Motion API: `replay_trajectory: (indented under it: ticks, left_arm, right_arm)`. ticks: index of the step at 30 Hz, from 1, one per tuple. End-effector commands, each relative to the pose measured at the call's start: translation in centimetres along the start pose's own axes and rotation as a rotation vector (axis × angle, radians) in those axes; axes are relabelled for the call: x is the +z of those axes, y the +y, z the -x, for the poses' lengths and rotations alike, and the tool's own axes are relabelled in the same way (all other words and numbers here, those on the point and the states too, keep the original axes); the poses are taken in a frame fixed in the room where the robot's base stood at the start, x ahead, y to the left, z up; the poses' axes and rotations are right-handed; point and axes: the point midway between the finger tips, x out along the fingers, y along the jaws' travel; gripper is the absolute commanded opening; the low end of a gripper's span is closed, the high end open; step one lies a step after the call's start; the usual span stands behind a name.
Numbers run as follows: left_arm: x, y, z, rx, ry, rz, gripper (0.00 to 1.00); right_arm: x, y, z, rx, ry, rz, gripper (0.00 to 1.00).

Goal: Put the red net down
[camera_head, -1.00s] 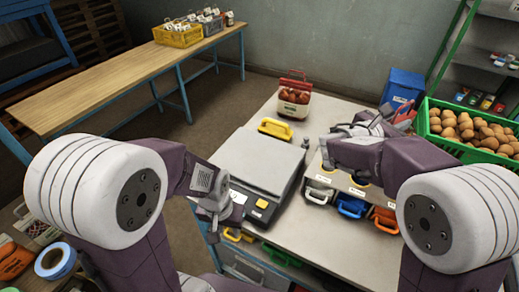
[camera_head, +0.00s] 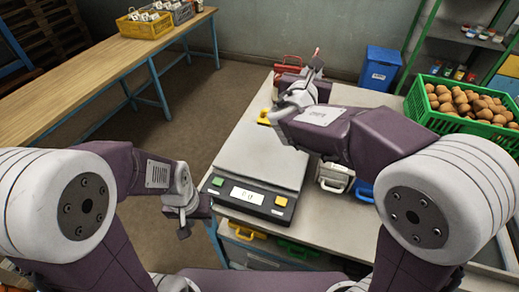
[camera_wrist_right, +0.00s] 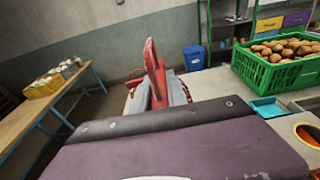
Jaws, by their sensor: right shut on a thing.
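My right gripper (camera_head: 300,92) is raised above the far end of the table, behind the scale. It is shut on the red net (camera_wrist_right: 153,75), of which only a narrow, upright red part shows in the right wrist view. In the head view, a thin red tip of it (camera_head: 316,54) sticks up past the fingers; the rest is hidden by the gripper and arm. My left gripper (camera_head: 185,226) hangs low at the table's left front edge, beside the scale. The gap between its fingers does not show.
A scale (camera_head: 262,157) with a bare grey plate stands on the table (camera_head: 232,128). A red-handled pack (camera_head: 287,67) is partly hidden behind my right gripper. A green crate (camera_head: 455,121) of brown round produce and a blue bin (camera_head: 380,70) stand at the right.

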Motion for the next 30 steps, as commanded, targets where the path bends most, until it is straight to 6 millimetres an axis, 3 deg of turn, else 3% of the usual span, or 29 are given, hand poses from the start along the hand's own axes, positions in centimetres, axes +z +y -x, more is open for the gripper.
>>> replay_trajectory:
  ticks: [7,22,30]
  left_arm:
    - [0.0,0.0,0.3,0.0,0.0,0.0,0.36]
    - [-0.2,0.0,1.9,0.0,0.0,0.0,0.36]
    - [-0.2,0.0,2.0,0.0,0.0,0.0,0.36]
  right_arm:
    - [-0.6,1.4,0.3,0.002,-0.004,0.0,0.0]
    - [-6.2,9.8,2.3,0.002,-0.004,0.0,0.0]
    - [-7.2,11.1,2.6,-0.001,-0.006,-0.004,0.0]
